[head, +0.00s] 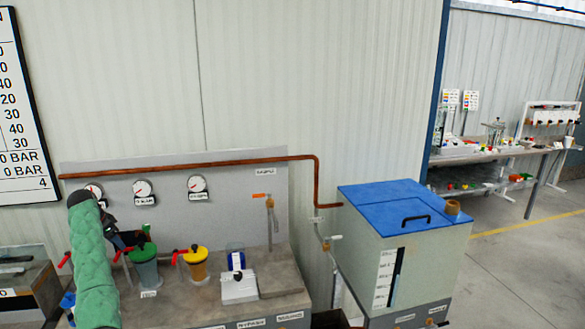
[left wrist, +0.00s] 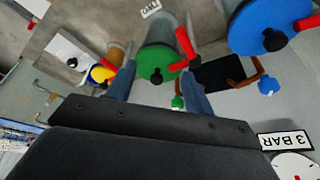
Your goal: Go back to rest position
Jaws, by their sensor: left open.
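My left gripper (head: 130,240) is at the end of my green-sleeved arm, close to the pump with the green top (head: 144,252) on the bench. In the left wrist view my left gripper (left wrist: 158,78) has its two blue fingers apart, with the green top (left wrist: 155,60) and its red handle (left wrist: 186,44) showing between and beyond them. I cannot tell whether a finger touches the pump. No object is visibly held. My right gripper is not in view.
Gauges (head: 197,184) and a copper pipe (head: 230,161) are on the back panel. A blue-lidded tank (head: 380,195) stands at right. Floor (head: 520,270) is clear at far right.

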